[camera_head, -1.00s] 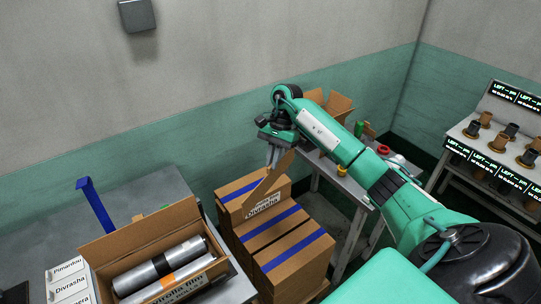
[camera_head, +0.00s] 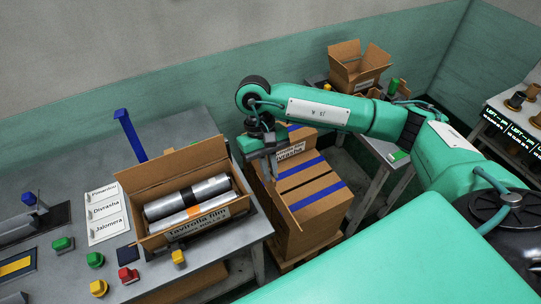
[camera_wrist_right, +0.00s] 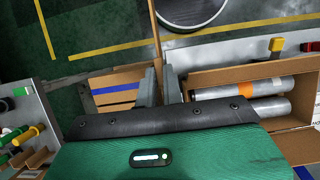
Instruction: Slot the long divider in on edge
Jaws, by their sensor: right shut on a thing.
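My right gripper (camera_head: 270,160) is shut on the long divider, a thin brown cardboard sheet (camera_wrist_right: 155,28) seen edge-on between the fingers (camera_wrist_right: 160,78) in the wrist view. In the head view the divider is hard to make out against the gripper and the stacked cartons. The open film carton (camera_head: 195,233) stands on the grey table, left of the gripper. Two silver film rolls (camera_head: 188,196) lie side by side in it, one with an orange band. In the wrist view the carton (camera_wrist_right: 225,76) is right of the fingers, and the divider is outside it. My left gripper is not in view.
Stacked cartons with blue tape (camera_head: 310,195) stand under and right of my gripper. A blue upright (camera_head: 130,135) rises behind the film carton. A label board (camera_head: 106,213) and several coloured buttons (camera_head: 128,274) lie to its left. Another open carton (camera_head: 358,68) is at the back.

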